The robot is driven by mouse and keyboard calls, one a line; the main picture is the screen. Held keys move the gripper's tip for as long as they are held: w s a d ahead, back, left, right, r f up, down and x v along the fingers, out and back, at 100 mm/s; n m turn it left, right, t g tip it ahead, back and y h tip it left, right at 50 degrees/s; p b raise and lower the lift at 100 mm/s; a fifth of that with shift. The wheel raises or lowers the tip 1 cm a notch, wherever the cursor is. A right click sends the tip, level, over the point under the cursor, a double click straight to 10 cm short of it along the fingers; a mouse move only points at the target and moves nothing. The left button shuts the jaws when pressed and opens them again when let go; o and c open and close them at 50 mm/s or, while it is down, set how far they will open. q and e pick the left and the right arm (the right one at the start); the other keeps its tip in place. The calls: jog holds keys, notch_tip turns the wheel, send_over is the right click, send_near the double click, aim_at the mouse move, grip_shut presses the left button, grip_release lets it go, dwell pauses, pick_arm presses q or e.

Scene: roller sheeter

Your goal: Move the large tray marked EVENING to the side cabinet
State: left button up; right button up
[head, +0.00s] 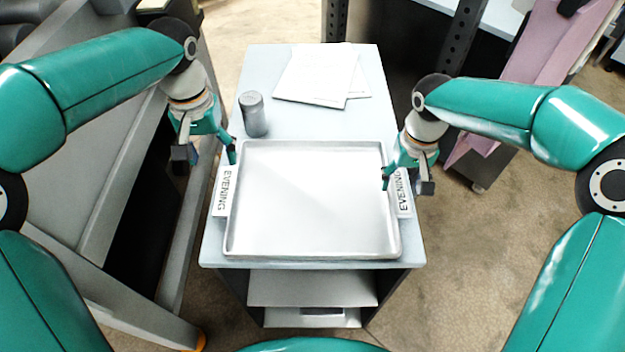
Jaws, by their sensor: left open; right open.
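The large tray (310,200) is a shallow light metal tray with a raised rim. It lies flat on the near half of a small pale cabinet top (220,254). White EVENING labels show at its left side (225,190) and right side (403,192). My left gripper (232,156) is open, with its fingertips at the tray's upper left edge. My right gripper (386,180) is open at the tray's right edge, close to the right label. I cannot tell whether either gripper touches the rim.
A dark grey cylinder (253,114) stands behind the tray's left corner. White papers (318,75) lie at the back of the cabinet top. A large grey machine (90,170) stands close on the left. A pink panel (545,50) and dark perforated post (460,40) stand at the back right. Floor is clear at right.

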notch_tip(320, 180, up, 8)
jog(key=shift+r, duration=0.2)
dwell(0.5)
